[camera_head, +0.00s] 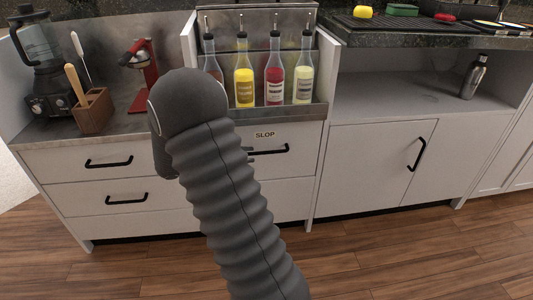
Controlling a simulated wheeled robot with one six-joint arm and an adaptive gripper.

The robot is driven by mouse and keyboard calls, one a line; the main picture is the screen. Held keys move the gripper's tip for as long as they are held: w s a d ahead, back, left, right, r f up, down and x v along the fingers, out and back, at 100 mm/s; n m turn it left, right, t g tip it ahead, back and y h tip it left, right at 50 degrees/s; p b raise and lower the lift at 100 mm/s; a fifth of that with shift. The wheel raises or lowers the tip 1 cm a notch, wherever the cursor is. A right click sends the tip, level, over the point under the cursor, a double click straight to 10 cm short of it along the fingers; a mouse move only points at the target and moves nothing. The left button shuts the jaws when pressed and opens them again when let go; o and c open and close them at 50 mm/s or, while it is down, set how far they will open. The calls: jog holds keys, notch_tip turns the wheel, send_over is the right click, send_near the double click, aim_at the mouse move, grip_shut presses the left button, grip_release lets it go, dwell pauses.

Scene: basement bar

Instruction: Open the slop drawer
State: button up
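The slop drawer (300,140) is the white upper drawer front right of my arm, below the bottle rack. It carries a label reading "SLOP" (265,134) and a black bar handle (270,151). The drawer looks shut, flush with the cabinet. My dark ribbed arm covers the left part of its front and reaches close to the handle's left end in the picture.
Two drawers with black handles (109,162) are at left. Several bottles (274,72) stand in the rack above. A blender (42,75), red press (142,75) and wooden utensil holder (93,110) are on the left counter. A cabinet door (370,160) is at right. Wooden floor (400,250) in front is clear.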

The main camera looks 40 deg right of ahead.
aim_at(262, 153)
jog(key=x, duration=0.7)
jog(key=shift+s+d, duration=0.1)
jog(key=shift+d, duration=0.2)
grip_shut()
jog(key=shift+f, duration=0.1)
